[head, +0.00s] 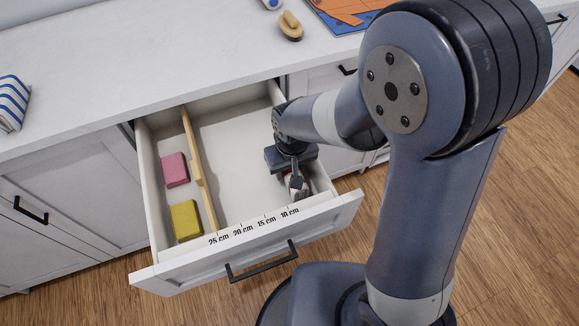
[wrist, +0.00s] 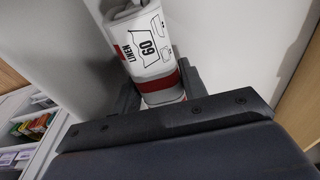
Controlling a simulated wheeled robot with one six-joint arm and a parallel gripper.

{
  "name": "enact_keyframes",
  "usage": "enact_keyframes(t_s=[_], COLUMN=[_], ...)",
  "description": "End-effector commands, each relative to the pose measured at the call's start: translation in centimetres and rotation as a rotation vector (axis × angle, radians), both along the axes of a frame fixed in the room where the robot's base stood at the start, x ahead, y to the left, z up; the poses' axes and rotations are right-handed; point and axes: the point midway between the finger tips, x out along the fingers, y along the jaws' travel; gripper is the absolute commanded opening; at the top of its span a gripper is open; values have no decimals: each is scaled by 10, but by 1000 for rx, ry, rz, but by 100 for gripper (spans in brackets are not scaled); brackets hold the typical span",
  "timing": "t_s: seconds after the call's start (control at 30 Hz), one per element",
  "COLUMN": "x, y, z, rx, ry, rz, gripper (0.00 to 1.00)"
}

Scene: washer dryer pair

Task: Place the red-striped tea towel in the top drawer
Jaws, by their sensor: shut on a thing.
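The top drawer (head: 235,150) is pulled out below the white counter in the head view. My gripper (head: 296,181) points down inside its right compartment, near the front right corner. It is shut on the red-striped tea towel (head: 303,190), mostly hidden by the gripper there. I cannot tell whether the towel touches the drawer floor.
A wooden divider (head: 194,150) splits the drawer. A pink sponge (head: 174,169) and a yellow sponge (head: 186,220) lie left of it. The right compartment's middle is clear. Centimetre marks line the drawer front. A blue-striped cloth (head: 11,103) and a brush (head: 290,27) are on the counter.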

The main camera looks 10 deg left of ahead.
Motion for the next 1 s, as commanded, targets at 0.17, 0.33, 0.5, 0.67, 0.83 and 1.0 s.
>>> enact_keyframes(t_s=[0.17, 0.33, 0.5, 0.67, 0.83, 1.0], x=[0, 0, 0, 0, -1, -5], y=[0, 0, 0, 0, 0, -3], z=[-2, -2, -2, 2, 23, 59], rx=[0, 0, 0, 0, 3, 5], ry=[0, 0, 0, 0, -4, -5], rz=[0, 0, 0, 0, 0, 0], gripper=[47, 61, 62, 62, 62, 62])
